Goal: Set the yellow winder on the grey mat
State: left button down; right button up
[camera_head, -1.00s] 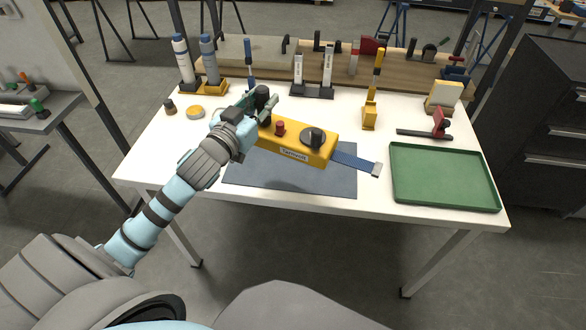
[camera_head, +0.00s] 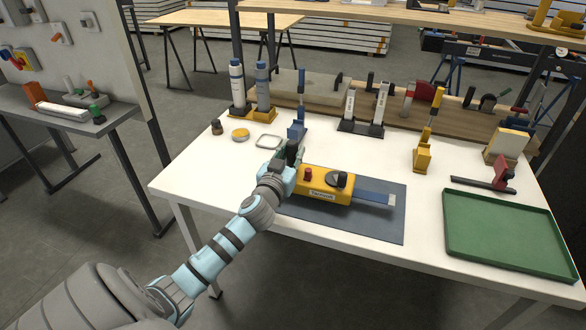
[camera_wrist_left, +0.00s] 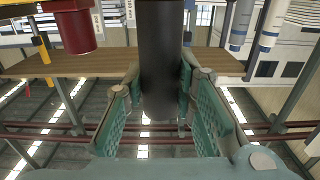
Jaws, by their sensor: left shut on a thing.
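The yellow winder (camera_head: 322,196) has a red knob, a black round knob and a blue strap (camera_head: 371,198) running out to the right. It lies level over the grey mat (camera_head: 345,226), on it or very close above; I cannot tell which. My left gripper (camera_head: 290,160) is shut on the winder's upright black grip at its left end. In the left wrist view the dark post (camera_wrist_left: 163,60) stands between the green fingers (camera_wrist_left: 158,105), with the red knob (camera_wrist_left: 73,28) at upper left. My right gripper is not in view.
A green tray (camera_head: 510,266) is right of the mat. Bare white tabletop lies around the mat.

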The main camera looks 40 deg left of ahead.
aim_at(292, 162)
pick_arm(q)
notch_tip(292, 162, down, 3)
jog(key=shift+f+b, duration=0.1)
jog(key=shift+b, duration=0.5)
jog(key=c, duration=1.3)
grip_release()
jog(key=v, duration=1.2)
